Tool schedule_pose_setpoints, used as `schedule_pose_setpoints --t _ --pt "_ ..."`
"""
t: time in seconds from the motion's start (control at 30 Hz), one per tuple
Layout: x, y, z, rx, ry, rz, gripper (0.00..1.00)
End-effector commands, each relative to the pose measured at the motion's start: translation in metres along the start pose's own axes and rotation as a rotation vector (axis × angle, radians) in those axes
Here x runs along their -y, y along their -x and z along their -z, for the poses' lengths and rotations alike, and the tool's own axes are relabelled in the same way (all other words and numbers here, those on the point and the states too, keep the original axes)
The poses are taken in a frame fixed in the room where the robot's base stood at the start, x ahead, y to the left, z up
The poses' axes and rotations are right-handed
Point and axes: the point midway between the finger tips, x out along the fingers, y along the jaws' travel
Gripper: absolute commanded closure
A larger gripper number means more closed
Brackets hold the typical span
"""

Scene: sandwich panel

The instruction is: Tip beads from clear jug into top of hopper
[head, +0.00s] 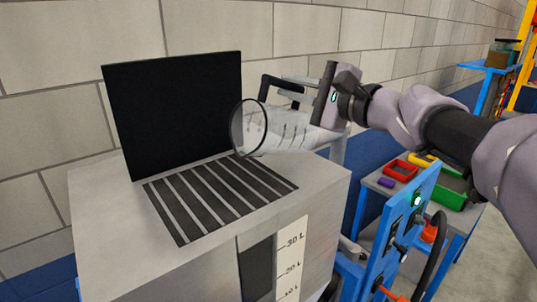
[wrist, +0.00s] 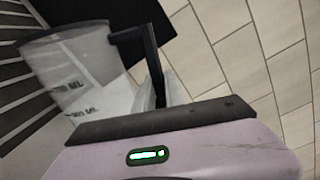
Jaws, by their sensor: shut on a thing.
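The clear jug (head: 280,130) is tipped almost onto its side, its round mouth facing left. It is held above the back right of the slatted grille (head: 218,196) on top of the grey hopper (head: 318,205). My gripper (head: 292,92) is shut on the jug's black handle. In the wrist view the jug (wrist: 80,62) shows with its printed marks, and my gripper (wrist: 165,88) is around the handle (wrist: 147,50). I cannot clearly make out beads in the jug, in the air or on the grille.
A black upright panel (head: 175,110) stands behind the grille. The hopper front has a litre scale (head: 290,262) beside a dark window. To the right are a blue control panel (head: 408,225) and a table with red (head: 400,170) and green (head: 449,199) bins. A block wall is behind.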

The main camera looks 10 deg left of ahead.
Motion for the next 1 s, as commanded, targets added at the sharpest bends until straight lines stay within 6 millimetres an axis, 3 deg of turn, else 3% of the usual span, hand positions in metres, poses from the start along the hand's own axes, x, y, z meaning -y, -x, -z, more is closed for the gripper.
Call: schedule_pose_setpoints --t 0.03,0.2,0.43,0.5,0.7,1.0 --pt "0.012 0.0 -0.002 -0.001 -0.025 -0.001 1.0" --pt "0.02 0.0 0.005 0.0 -0.118 -0.002 1.0" --pt "0.016 -0.001 0.019 0.0 -0.274 -0.003 1.0" --pt "0.015 -0.001 0.027 0.002 -0.394 -0.001 1.0" --pt "-0.003 -0.002 0.064 0.003 -0.739 -0.004 1.0" --pt "-0.038 -0.002 0.097 0.005 -1.106 -0.006 1.0"
